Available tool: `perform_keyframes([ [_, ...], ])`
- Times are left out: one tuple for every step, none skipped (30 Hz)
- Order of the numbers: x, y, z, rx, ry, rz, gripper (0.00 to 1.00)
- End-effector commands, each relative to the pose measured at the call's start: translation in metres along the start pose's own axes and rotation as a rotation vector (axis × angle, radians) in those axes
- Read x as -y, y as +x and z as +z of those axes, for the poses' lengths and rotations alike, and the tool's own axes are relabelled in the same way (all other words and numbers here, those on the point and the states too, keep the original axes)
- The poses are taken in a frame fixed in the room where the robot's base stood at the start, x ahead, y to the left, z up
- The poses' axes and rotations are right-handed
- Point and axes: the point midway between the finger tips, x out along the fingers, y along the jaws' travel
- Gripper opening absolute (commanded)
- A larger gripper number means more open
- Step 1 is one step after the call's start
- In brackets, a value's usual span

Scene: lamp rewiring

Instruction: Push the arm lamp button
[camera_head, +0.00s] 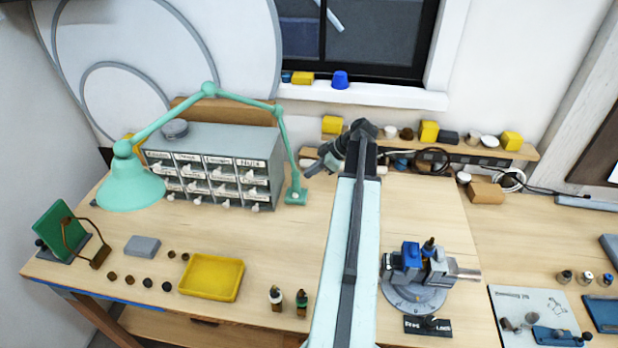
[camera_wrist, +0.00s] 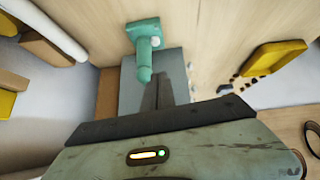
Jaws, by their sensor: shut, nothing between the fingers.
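The green arm lamp (camera_head: 131,188) stands at the back left of the bench, its shade hanging to the left. Its base (camera_head: 295,196) sits to the right of the drawer cabinet. In the wrist view the lamp base (camera_wrist: 142,29) is at the top, with a small pale round spot (camera_wrist: 155,42) that looks like the button. My gripper (camera_head: 309,170) is shut and empty. It is above the bench near the lamp's lower arm, apart from the base in the picture. The dark fingers (camera_wrist: 164,80) also show in the wrist view, below the lamp base.
The grey drawer cabinet (camera_head: 212,140) stands left of the lamp base. A yellow tray (camera_head: 211,277) and small parts lie at the front. A blue vise (camera_head: 412,258) is right of my arm. A shelf (camera_head: 460,147) with small items runs along the back. Bench in front of the lamp base is clear.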

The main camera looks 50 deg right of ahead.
Motion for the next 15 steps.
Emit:
perform_keyframes([
  [0.001,0.015,0.004,0.000,-0.002,-0.002,0.00],
  [0.001,0.021,0.004,0.000,-0.003,-0.002,0.00],
  [0.001,0.029,0.005,0.000,-0.003,-0.003,0.00],
  [0.002,0.036,0.005,0.000,-0.003,-0.003,0.00],
  [0.002,0.043,0.005,0.000,-0.003,-0.003,0.00],
  [0.001,0.052,0.005,0.000,-0.003,-0.003,0.00],
  [0.001,0.059,0.005,0.000,-0.003,-0.003,0.00],
  [0.001,0.066,0.005,0.000,-0.003,-0.003,0.00],
  [0.002,0.075,0.005,0.000,-0.004,-0.003,0.00],
  [0.002,0.081,0.005,0.000,-0.004,-0.004,0.00],
  [0.002,0.088,0.005,0.000,-0.003,-0.004,0.00],
  [0.002,0.095,0.010,0.001,-0.002,-0.002,0.00],
  [0.001,0.099,0.015,0.001,-0.001,-0.002,0.00],
  [0.001,0.102,0.019,0.001,-0.001,-0.002,0.00],
  [0.001,0.106,0.023,0.000,-0.001,-0.002,0.00],
])
